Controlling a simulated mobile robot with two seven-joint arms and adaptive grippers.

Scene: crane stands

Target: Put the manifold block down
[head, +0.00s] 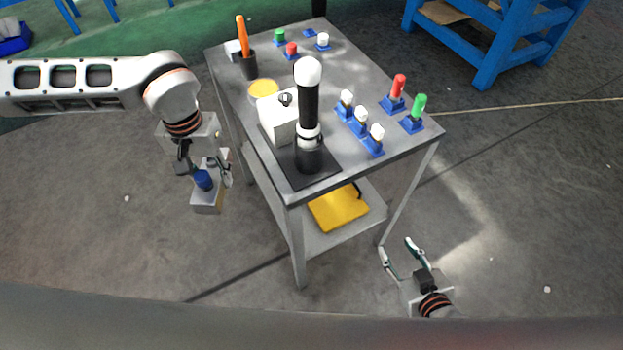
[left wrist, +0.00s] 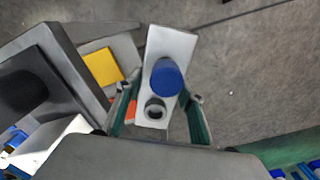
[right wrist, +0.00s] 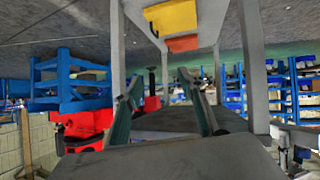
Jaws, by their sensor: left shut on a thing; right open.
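The manifold block is a light grey block (head: 207,200) with a blue cylinder on it, held off the left side of the table over the floor. My left gripper (head: 205,172) is shut on it. In the left wrist view the block (left wrist: 172,45) sits between the fingers, with the blue cylinder and a dark round port facing the camera. My right gripper (head: 403,256) is open and empty, low in front of the table. In the right wrist view its fingers (right wrist: 165,105) are spread with nothing between them.
The grey table (head: 350,62) carries a black mat (head: 318,174), a black-and-white upright tool (head: 308,110), a white box (head: 277,117), a yellow disc (head: 263,90), an orange-handled item (head: 242,35) and several blue stands (head: 360,128). A yellow item (head: 338,209) lies on the lower shelf.

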